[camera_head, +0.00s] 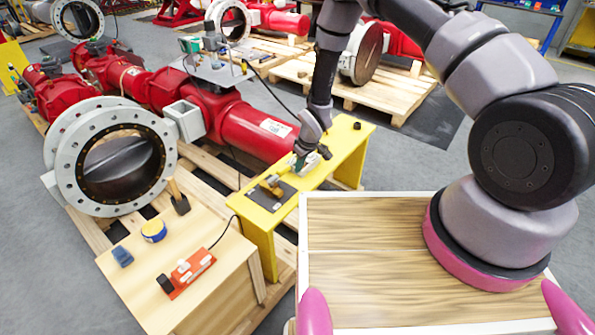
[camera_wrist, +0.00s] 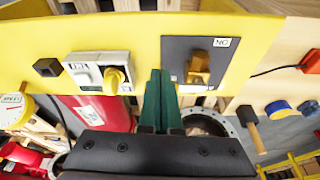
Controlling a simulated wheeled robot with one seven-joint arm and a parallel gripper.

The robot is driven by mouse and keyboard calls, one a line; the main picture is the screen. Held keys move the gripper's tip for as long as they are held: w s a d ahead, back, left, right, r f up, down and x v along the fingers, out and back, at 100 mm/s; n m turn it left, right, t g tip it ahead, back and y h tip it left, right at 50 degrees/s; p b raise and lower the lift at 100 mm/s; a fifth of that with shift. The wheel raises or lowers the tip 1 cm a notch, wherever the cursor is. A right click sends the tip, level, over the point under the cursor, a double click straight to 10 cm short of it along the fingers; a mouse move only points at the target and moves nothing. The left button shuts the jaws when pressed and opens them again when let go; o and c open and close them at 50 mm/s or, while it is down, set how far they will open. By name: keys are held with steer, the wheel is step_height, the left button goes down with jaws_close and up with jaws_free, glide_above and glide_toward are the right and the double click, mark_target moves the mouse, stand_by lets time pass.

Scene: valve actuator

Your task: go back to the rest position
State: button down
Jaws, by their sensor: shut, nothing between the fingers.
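My gripper (camera_head: 306,150) is over the yellow panel (camera_head: 350,140) in the head view. In the wrist view its green fingers (camera_wrist: 160,85) are together with nothing between them. They point at the gap between two switches. A brass-coloured switch handle (camera_wrist: 199,68) on a dark plate (camera_wrist: 176,52) with an ON label is right of the fingers. A white switch box (camera_wrist: 84,71) with a yellow knob (camera_wrist: 114,78) is left of them. The brass handle also shows in the head view (camera_head: 271,184). I cannot tell whether the fingertips touch the panel.
Red valve actuators (camera_head: 240,125) and a large round valve flange (camera_head: 68,180) stand behind and left. A wooden box (camera_head: 205,305) carries a hammer (camera_head: 178,197), blue-yellow tape (camera_head: 153,230) and a red device (camera_head: 188,272). A black knob (camera_wrist: 47,68) is at the panel's end.

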steer(key=d+r+m+t, duration=0.15)
steer(key=d+r, duration=0.35)
steer(key=r, duration=0.9)
steer(key=d+r+m+h, duration=0.1)
steer(key=d+r+m, duration=0.3)
steer(key=r, duration=0.9)
steer(key=d+r+m+t, duration=0.1)
steer(key=d+r, duration=0.5)
steer(key=r, duration=0.8)
steer(key=s+d+r+m, duration=0.3)
steer(key=s+d+r, duration=0.3)
steer(key=s+r, duration=0.45)
steer(key=s+d+r+m+t, duration=0.1)
steer(key=s+r+m, duration=0.1)
steer(key=s+r, duration=0.2)
steer(key=s+d+r+m+t, duration=0.1)
steer(key=s+r, duration=0.3)
steer(key=s, duration=0.6)
steer(key=shift+d+r+m+y, duration=0.3)
steer(key=shift+d+m, duration=0.15)
steer(key=shift+d, duration=0.35)
steer(key=shift+t, duration=0.25)
